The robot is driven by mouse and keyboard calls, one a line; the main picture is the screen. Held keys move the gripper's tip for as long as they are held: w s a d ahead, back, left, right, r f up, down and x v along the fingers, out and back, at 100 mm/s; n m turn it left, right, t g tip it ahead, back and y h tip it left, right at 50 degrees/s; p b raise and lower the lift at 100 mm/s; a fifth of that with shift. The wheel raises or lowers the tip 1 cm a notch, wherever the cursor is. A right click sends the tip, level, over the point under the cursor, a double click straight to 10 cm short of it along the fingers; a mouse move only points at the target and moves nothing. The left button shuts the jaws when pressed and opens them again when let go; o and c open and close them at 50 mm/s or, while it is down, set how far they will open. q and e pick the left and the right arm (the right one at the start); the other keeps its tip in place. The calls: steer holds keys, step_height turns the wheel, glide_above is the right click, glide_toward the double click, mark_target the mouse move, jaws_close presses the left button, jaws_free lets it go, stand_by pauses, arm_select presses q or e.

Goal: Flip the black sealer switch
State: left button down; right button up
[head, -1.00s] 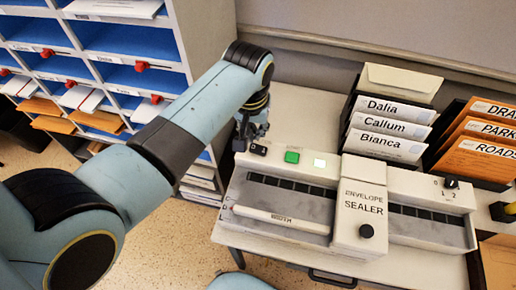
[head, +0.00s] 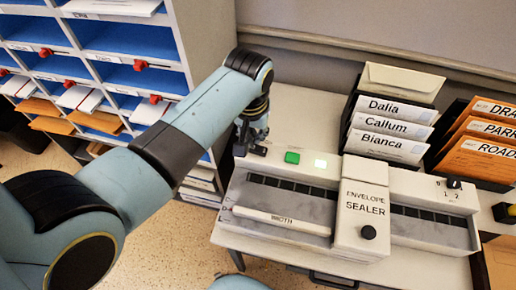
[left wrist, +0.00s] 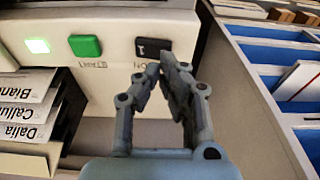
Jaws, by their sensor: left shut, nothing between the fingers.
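The black sealer switch (head: 258,150) sits at the left end of the white envelope sealer's (head: 362,215) top panel, partly covered by my gripper in the head view. In the left wrist view the black switch (left wrist: 153,47) shows a white "1" mark, with an "ON" label beside it. My left gripper (left wrist: 163,66) is shut and empty, its fingertips right by the switch's edge. I cannot tell whether they touch it. In the head view my left gripper (head: 246,146) points down over that end of the sealer. My right gripper is not in view.
A green button (head: 292,157) and a lit lamp (head: 320,164) are beside the switch. A dial (head: 453,183) is at the sealer's right. Envelope holders with name cards (head: 389,127) and orange envelopes (head: 484,150) stand behind. A blue-lined pigeonhole shelf (head: 125,42) is at the left.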

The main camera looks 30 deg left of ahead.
mark_target(254, 148)
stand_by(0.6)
arm_select(q)
steer(key=shift+f+b, duration=0.35)
steer(key=shift+f, duration=0.3)
steer(key=shift+f+b, duration=0.45)
steer(key=shift+f, duration=0.35)
stand_by(0.5)
steer(key=shift+r, duration=0.1)
step_height(254, 148, up, 3)
steer(key=p, duration=0.3)
steer(key=shift+r, duration=1.95)
steer(key=shift+s+a, duration=0.1)
